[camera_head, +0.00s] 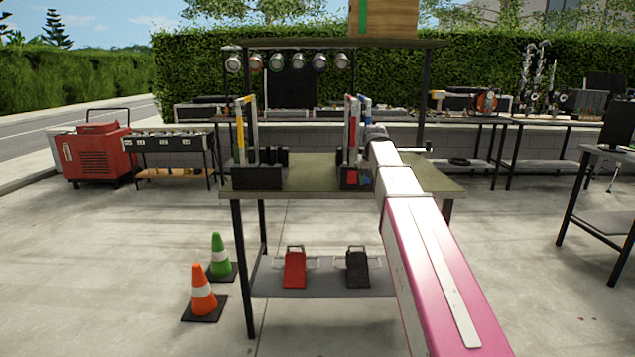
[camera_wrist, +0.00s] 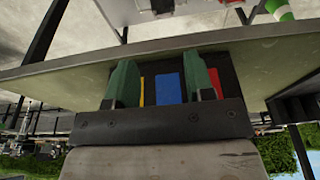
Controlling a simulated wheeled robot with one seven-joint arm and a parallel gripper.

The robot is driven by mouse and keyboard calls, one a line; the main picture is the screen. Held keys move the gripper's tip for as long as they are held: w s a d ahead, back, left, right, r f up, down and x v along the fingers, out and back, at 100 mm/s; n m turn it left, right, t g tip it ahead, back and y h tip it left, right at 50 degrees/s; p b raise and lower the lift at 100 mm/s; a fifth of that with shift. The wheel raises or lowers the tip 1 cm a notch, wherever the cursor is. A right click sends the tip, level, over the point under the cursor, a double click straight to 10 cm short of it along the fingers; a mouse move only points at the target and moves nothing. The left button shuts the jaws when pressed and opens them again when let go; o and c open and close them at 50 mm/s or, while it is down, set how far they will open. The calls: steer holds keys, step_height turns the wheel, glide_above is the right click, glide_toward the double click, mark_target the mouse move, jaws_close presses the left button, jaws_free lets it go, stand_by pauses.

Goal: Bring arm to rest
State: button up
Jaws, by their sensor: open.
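My arm, white and pink, reaches from the lower right over the table (camera_head: 300,178) in the head view. Its far end is by the right black holder (camera_head: 350,186), which has red and blue patches and upright red and blue bars (camera_head: 354,125). My gripper's fingers are not clear there. In the wrist view my gripper (camera_wrist: 160,74) is open, with two green fingers pointing towards the table edge. Yellow, blue (camera_wrist: 169,90) and red patches on a dark thing show between and beyond the fingers. I see nothing held; whether the fingers touch anything I cannot tell.
A left black holder (camera_head: 257,177) carries a yellow-marked upright bar. A shelf overhead bears a wooden box (camera_head: 383,18) and hanging cans. Red and black clamp-like things lie on the lower shelf. Orange (camera_head: 203,294) and green cones stand left. Open paving lies around.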

steer(key=s+f+g, duration=0.1)
steer(key=s+f, duration=1.3)
steer(key=f, duration=0.3)
steer(key=s+f+g, duration=0.1)
steer(key=s+f, duration=1.3)
steer(key=f, duration=0.4)
steer(key=shift+s+f+g, duration=0.2)
steer(key=shift+s+g, duration=0.05)
steer(key=shift+g, duration=0.05)
